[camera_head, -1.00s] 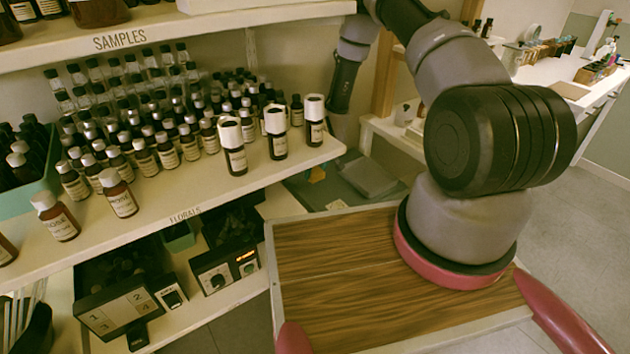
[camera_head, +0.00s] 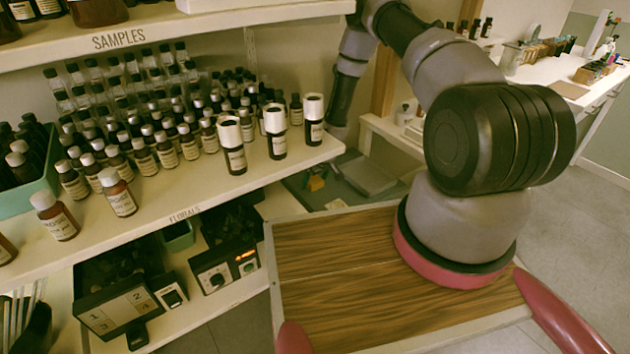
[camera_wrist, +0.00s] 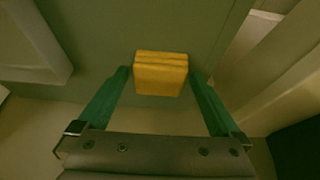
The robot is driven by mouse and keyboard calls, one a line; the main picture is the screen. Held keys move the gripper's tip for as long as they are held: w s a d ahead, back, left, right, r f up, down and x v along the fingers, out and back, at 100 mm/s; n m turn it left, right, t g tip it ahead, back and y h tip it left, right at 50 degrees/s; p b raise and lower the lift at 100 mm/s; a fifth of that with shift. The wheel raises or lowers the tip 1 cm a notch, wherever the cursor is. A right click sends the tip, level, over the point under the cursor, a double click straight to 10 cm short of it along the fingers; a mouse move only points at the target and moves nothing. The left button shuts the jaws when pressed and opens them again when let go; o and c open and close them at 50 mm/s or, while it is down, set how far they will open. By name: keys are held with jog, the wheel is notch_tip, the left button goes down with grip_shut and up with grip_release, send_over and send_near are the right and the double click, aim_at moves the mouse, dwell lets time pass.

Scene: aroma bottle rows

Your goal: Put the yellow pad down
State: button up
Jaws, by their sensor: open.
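The yellow pad (camera_wrist: 160,81) is a small block with a groove across it. In the wrist view it sits between the two green fingers of my gripper (camera_wrist: 160,72), over a flat grey-green surface (camera_wrist: 95,25). My gripper is open, with a narrow gap on each side of the pad. In the head view the pad (camera_head: 316,184) is a small yellow patch low behind the shelf's right end, with a bit of green beside it. My fingertips are mostly hidden there by the shelf.
A shelf (camera_head: 215,200) of dark bottles stands left, with three white-capped bottles near its right end. A pale grey flat box (camera_head: 370,176) lies right of the pad. A wood-topped surface (camera_head: 330,270) is in front. A white counter (camera_head: 540,70) stands back right.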

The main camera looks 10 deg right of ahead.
jog(key=s+d+r+m, duration=0.1)
jog(key=s+d+r, duration=0.1)
jog(key=r, duration=1.3)
jog(key=s+d+r+m+t+h, duration=0.1)
jog(key=s+d+r, duration=0.1)
jog(key=r, duration=1.2)
jog(key=s+d+r+m, duration=0.2)
jog(key=s+r, duration=0.1)
jog(key=r, duration=1.2)
jog(key=s+r+m+t, duration=0.1)
jog(key=s+r+m, duration=0.1)
jog(key=s+r, duration=0.8)
jog(key=s+r+m+t+y, duration=0.1)
jog(key=s+r+m, duration=0.1)
jog(key=s+r, duration=0.7)
jog(key=s, duration=0.5)
jog(key=shift+s+r+m, duration=0.4)
